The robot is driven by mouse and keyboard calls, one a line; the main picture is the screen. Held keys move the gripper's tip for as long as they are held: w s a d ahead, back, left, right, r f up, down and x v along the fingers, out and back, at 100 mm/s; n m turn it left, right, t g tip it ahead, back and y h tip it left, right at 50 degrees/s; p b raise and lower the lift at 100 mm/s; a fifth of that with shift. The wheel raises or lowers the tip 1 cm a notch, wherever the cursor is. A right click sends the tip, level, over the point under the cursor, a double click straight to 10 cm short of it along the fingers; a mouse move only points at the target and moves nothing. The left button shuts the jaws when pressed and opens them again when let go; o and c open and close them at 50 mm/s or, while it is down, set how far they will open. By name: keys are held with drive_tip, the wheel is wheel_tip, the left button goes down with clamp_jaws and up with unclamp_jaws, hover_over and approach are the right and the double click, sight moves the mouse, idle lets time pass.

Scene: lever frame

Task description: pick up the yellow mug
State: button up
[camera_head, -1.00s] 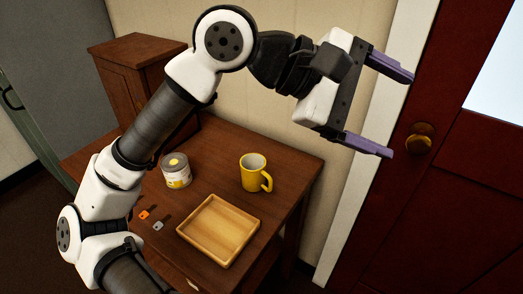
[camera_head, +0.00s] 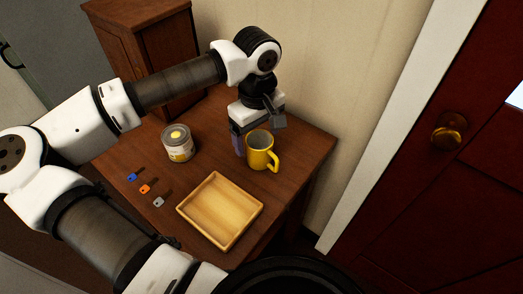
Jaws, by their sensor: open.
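The yellow mug (camera_head: 261,152) stands upright near the back right of the brown wooden table, with its handle towards the lower right. My gripper (camera_head: 240,142) points down just behind and to the left of the mug. One purple finger shows close beside the mug's left side; the other finger is hidden. The gripper is open, and I cannot tell whether it touches the mug.
A wooden tray (camera_head: 221,210) lies in front of the mug. A can (camera_head: 178,143) stands to the left. Blue (camera_head: 132,177), orange (camera_head: 145,189) and grey (camera_head: 159,202) small items lie left of the tray. A wooden cabinet (camera_head: 150,50) and wall stand behind.

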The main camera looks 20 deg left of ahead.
sight(262, 147)
drive_tip(key=f, duration=0.1)
drive_tip(key=f+p, duration=0.1)
drive_tip(key=f, duration=0.2)
drive_tip(key=shift+w+d+f+p, duration=0.25)
drive_tip(key=shift+d+f+p, duration=0.05)
drive_tip(key=shift+d+p, duration=0.1)
drive_tip(key=shift+f, duration=0.55)
drive_tip(key=c, duration=1.2)
